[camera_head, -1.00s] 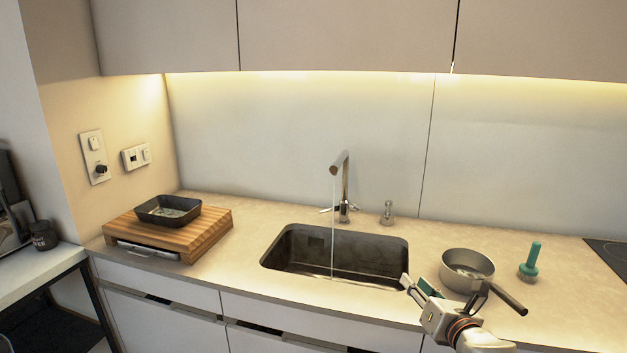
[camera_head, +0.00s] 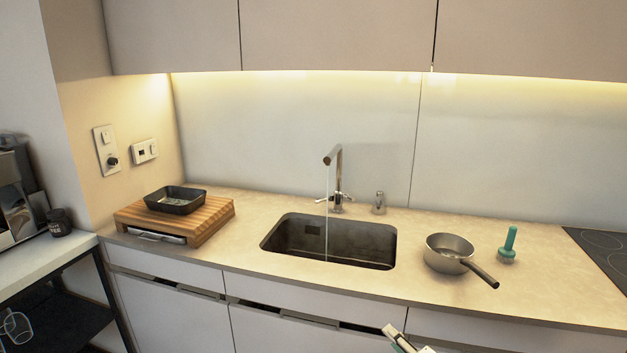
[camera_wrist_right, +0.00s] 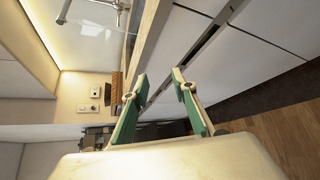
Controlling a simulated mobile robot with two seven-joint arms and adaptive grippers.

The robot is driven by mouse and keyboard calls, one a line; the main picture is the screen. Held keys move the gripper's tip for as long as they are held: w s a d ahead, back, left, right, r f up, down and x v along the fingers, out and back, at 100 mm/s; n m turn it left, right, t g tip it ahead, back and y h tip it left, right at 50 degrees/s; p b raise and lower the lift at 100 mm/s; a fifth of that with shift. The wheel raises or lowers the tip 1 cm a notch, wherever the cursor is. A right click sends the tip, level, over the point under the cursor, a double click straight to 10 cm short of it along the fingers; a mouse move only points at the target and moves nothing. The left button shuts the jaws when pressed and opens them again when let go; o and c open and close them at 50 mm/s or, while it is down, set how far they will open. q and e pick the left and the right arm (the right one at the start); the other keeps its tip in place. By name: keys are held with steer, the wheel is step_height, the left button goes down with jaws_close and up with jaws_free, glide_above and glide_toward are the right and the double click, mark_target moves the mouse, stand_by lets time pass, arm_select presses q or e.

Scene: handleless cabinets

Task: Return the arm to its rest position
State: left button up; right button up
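My right gripper (camera_head: 398,338) shows only in part at the bottom edge of the head view, below and in front of the counter edge. In the right wrist view my right gripper (camera_wrist_right: 159,77) has its two green-sided fingers spread apart with nothing between them. The rest of my right arm is out of the head view. My left gripper is in neither view.
The sink (camera_head: 330,242) lies under the tap (camera_head: 335,175), with a thin stream running. A saucepan (camera_head: 449,253) and a green brush (camera_head: 509,245) stand right. A black dish (camera_head: 175,200) sits on a wooden board (camera_head: 205,222). Cabinet fronts (camera_head: 175,310) face me.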

steer(key=s+d+f+m+g+h, duration=0.1)
steer(key=s+f+m, duration=0.9)
steer(key=s, duration=0.3)
steer(key=s+d+f+m+g, duration=0.1)
steer(key=s+f+m+g, duration=0.1)
steer(key=s+f+m, duration=0.9)
steer(key=s+m, duration=0.1)
steer(key=s, duration=0.2)
steer(key=shift+d+h, duration=0.25)
steer(key=shift+h, duration=0.15)
